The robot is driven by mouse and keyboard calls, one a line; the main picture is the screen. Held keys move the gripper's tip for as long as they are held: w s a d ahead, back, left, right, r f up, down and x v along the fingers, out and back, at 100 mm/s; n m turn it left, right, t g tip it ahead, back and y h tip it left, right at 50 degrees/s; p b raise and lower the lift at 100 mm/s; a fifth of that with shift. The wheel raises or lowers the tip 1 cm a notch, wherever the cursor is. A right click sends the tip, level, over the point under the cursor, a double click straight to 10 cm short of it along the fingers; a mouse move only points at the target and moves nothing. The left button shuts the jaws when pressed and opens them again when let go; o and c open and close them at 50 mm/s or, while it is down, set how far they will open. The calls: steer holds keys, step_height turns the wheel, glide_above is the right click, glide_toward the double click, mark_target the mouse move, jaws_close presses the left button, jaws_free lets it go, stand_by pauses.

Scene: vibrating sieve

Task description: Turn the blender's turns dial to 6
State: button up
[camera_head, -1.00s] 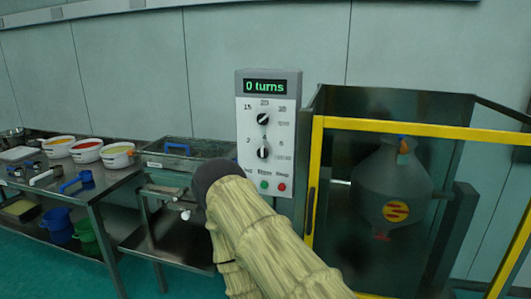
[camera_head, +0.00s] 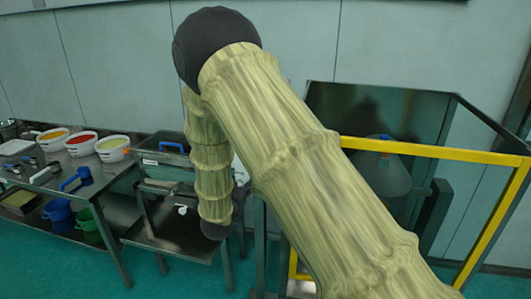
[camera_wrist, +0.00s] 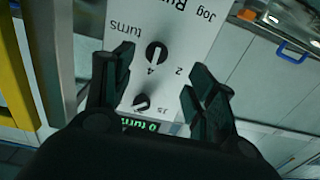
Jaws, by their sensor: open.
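The control panel (camera_wrist: 180,25) is white and shows upside down in the wrist view. Its turns dial (camera_wrist: 156,52), a round black knob with a light mark, sits between my open fingers, beside the printed "turns", "2" and "4". I cannot tell where the mark points. The speed dial (camera_wrist: 141,101) lies below it in that picture. The green display (camera_wrist: 140,124) reads "0 turns" and is partly hidden by my gripper. My gripper (camera_wrist: 154,75) is open, with nothing between its fingertips. In the head view my arm hides nearly all of the panel.
The yellow-framed enclosure (camera_head: 440,151) with a grey vessel (camera_head: 383,172) stands to the right. A steel table (camera_head: 92,178) with several tubs is on the left, and a covered basin (camera_head: 165,165) stands beside it. A yellow post (camera_wrist: 15,85) is near the gripper's left.

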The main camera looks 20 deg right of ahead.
steer(key=r+p+x, duration=0.1)
steer(key=p+x, duration=0.3)
steer(key=x, duration=0.7)
steer(key=shift+d+p, duration=0.3)
steer(key=shift+p, duration=0.1)
steer(key=shift+r, duration=0.15)
steer(key=shift+c, duration=0.5)
steer(key=c, duration=0.9)
